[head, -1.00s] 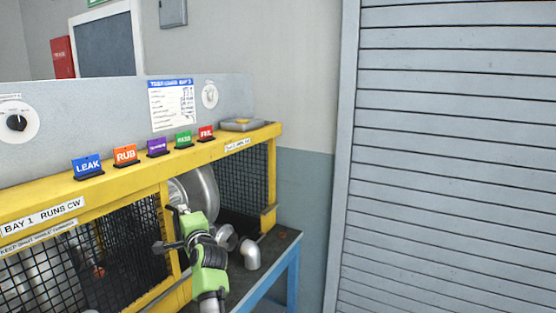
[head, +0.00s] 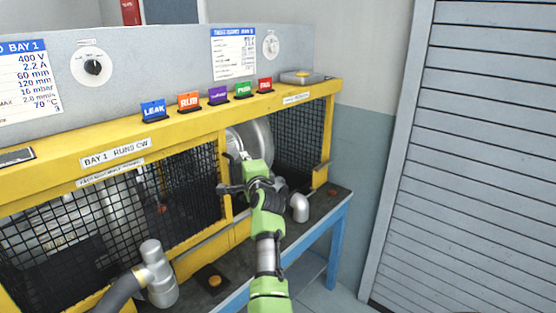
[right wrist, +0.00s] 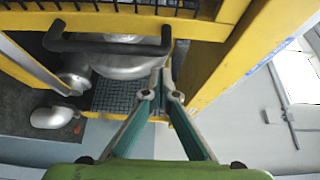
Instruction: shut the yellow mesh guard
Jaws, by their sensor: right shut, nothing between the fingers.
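The yellow mesh guard (head: 190,205) is a yellow-framed black mesh panel across the left part of the bench front. To its right, the front is open and a silver blower housing (head: 252,140) shows inside. A black bar handle (right wrist: 105,45) sits on the guard's yellow edge in the right wrist view. My right gripper (right wrist: 162,78) is shut and empty beside one end of this handle; I cannot tell if they touch. In the head view my right gripper (head: 240,158) is at the guard's right edge, hiding part of the handle. My left gripper is not in view.
A silver pipe elbow (head: 299,207) stands on the bench at the opening. Coloured signs (head: 190,101) stand on the yellow top beam. The floor at right is clear before a grey shutter (head: 480,160).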

